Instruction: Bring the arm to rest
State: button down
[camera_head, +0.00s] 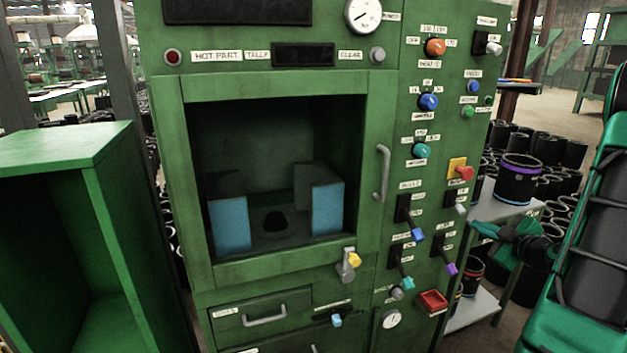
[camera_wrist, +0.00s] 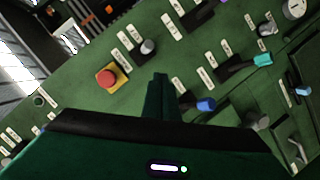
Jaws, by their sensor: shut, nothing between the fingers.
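My gripper (camera_head: 480,227) is in front of the lower right of the green machine, in the head view, with its fingers pointing left toward the panel. My arm comes down the right edge of that view. In the wrist view the gripper's fingers (camera_wrist: 160,85) are together and hold nothing. They overlap the panel near the blue-tipped lever (camera_wrist: 204,104); I cannot tell whether they touch anything.
The green machine (camera_head: 385,90) carries levers, knobs and a red button on a yellow plate (camera_head: 463,170). A grey side table (camera_head: 500,200) bears a black sleeve with a purple band (camera_head: 518,180). A green open cabinet (camera_head: 60,150) stands left.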

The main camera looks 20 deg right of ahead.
jog(key=s+a+f+m+g+y, duration=0.1)
jog(key=s+a+g+y, duration=0.15)
jog(key=a, duration=0.65)
jog(key=s+a+f+m+g+y, duration=0.15)
jog(key=a+g, duration=0.25)
jog(key=a, duration=0.4)
jog(key=s+a+r+m+g, duration=0.1)
jog(key=s+a+m+g, duration=0.1)
jog(key=s+m, duration=0.2)
jog(key=s+a+r+m+g+h, duration=0.1)
jog(key=s+a+m+g, duration=0.1)
jog(key=s, duration=0.9)
jog(key=s+a+r+m+g+h, duration=0.1)
jog(key=s+a+r+m+g, duration=0.1)
jog(key=s+m, duration=0.4)
jog(key=shift+s+a+g, duration=0.55)
jog(key=shift+s+g, duration=0.4)
jog(key=shift+g, duration=0.3)
jog(key=shift+r, duration=0.1)
jog(key=shift+w+f, duration=0.25)
jog(key=shift+w, duration=0.4)
